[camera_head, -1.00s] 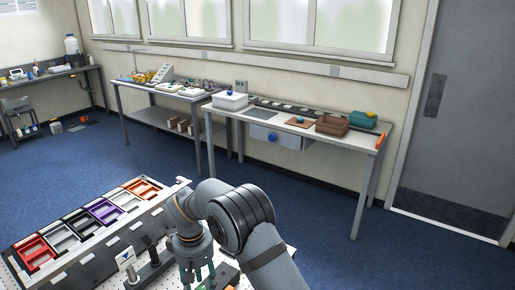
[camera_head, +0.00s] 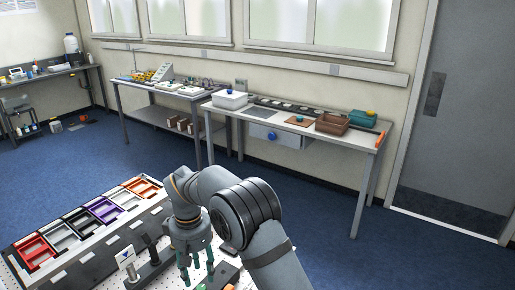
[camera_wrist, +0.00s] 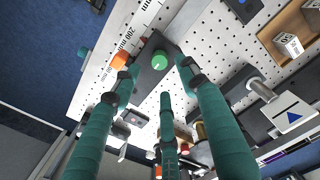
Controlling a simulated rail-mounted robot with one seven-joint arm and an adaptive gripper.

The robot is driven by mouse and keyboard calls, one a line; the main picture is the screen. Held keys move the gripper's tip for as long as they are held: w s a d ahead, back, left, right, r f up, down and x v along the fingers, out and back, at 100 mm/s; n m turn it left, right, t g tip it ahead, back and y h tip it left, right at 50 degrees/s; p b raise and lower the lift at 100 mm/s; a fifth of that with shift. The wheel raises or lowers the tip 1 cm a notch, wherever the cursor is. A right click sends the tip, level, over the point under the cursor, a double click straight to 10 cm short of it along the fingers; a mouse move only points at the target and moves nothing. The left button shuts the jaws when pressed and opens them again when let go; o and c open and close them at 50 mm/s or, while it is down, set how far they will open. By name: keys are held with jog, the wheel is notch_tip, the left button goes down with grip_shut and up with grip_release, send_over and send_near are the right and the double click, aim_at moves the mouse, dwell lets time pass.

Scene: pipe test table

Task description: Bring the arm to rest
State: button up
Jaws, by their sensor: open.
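My gripper (camera_head: 196,272) is at the lower middle of the head view, pointing down over the perforated test table (camera_head: 232,268). Its green-grey fingers are spread apart. In the wrist view my gripper (camera_wrist: 165,90) shows three fingers with nothing between them. Beyond the fingertips, a dark block with a green knob (camera_wrist: 160,60) and an orange knob (camera_wrist: 119,60) sits on the perforated board (camera_wrist: 215,45). My arm comes in from the bottom right of the head view and bends down to the gripper.
A row of coloured bins (camera_head: 90,218) lies left of my gripper. A dark upright fixture (camera_head: 152,250) stands close by it. Along the wall are a bench with a brown box (camera_head: 332,124) and a bench with white trays (camera_head: 170,86). Blue floor is open between.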

aim_at(201, 288)
notch_tip(201, 288, up, 6)
notch_tip(201, 288, down, 13)
jog(key=shift+s+r, duration=0.1)
jog(key=shift+r, duration=0.1)
jog(key=shift+r+m, duration=0.25)
jog(key=shift+m, duration=0.45)
jog(key=m, duration=0.3)
jog(key=shift+m, duration=0.4)
jog(key=m+p, duration=0.1)
jog(key=m, duration=0.2)
jog(key=shift+r+m, duration=0.1)
jog(key=shift+m, duration=0.3)
jog(key=m+p, duration=0.2)
jog(key=m, duration=0.3)
jog(key=shift+r+p, duration=0.1)
jog(key=shift+p, duration=0.2)
jog(key=m+p, duration=0.2)
jog(key=m, duration=0.2)
jog(key=shift+r, duration=0.4)
